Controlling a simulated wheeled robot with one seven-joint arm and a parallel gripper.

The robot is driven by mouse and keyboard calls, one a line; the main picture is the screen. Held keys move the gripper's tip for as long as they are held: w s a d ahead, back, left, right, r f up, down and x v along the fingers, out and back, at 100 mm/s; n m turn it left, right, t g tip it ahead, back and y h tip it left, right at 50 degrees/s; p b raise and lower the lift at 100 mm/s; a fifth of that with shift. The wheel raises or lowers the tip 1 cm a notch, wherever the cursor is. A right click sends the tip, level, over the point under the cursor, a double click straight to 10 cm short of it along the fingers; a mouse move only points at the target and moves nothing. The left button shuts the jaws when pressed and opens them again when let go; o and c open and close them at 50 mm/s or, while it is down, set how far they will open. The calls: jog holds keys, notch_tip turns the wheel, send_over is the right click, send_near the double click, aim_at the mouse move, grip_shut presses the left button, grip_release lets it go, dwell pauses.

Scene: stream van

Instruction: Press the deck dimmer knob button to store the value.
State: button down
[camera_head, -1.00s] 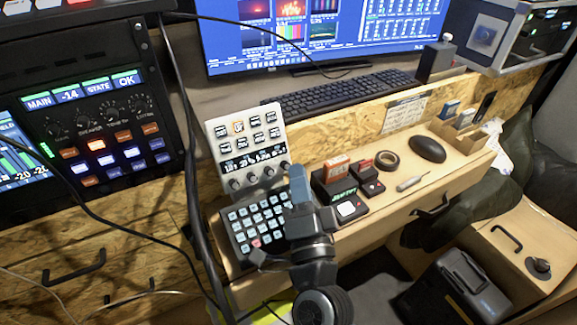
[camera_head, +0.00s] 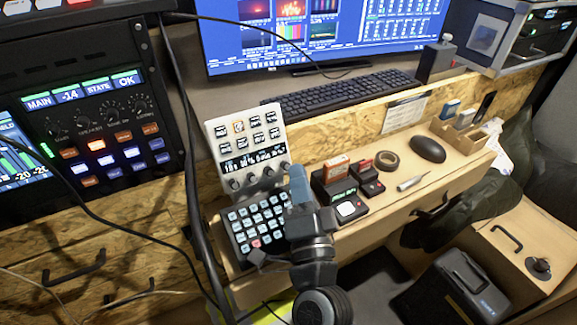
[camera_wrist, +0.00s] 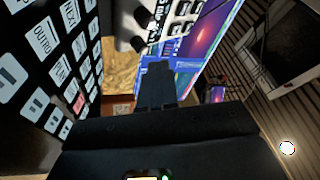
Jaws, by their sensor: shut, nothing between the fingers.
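A white deck (camera_head: 243,140) leans upright against the wooden ledge, with a grid of keys, a small lit display strip (camera_head: 254,159) and a row of several dark knobs (camera_head: 252,179) along its lower edge. The labels are too small to tell which knob is the dimmer. My gripper (camera_head: 299,180) is shut and empty, just right of the rightmost knob in the head view; contact cannot be told. In the wrist view my shut fingers (camera_wrist: 157,75) point toward the deck, with dark knobs (camera_wrist: 141,43) at their upper left.
A black keypad (camera_head: 256,228) lies on the desk below the deck and fills the left of the wrist view. A black box with red cards (camera_head: 336,170) stands right of my gripper. A keyboard (camera_head: 340,95) sits behind. Black cables hang left of the deck.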

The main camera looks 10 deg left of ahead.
jog(key=shift+w+a, duration=0.1)
jog(key=shift+w, duration=0.05)
dwell(0.6)
jog(key=shift+w+a+f, duration=0.15)
jog(key=shift+w+f, duration=0.05)
jog(key=shift+w+a, duration=0.1)
jog(key=shift+w, duration=0.05)
dwell(0.6)
jog(key=shift+s+d+r, duration=0.2)
jog(key=shift+s+d, duration=0.15)
jog(key=shift+s, duration=0.15)
dwell(0.4)
jog(key=s+d, duration=0.1)
jog(key=s+r, duration=0.1)
jog(key=s+d+r+p, duration=0.1)
jog(key=shift+s+d, duration=0.3)
jog(key=shift+s, duration=0.1)
dwell(0.7)
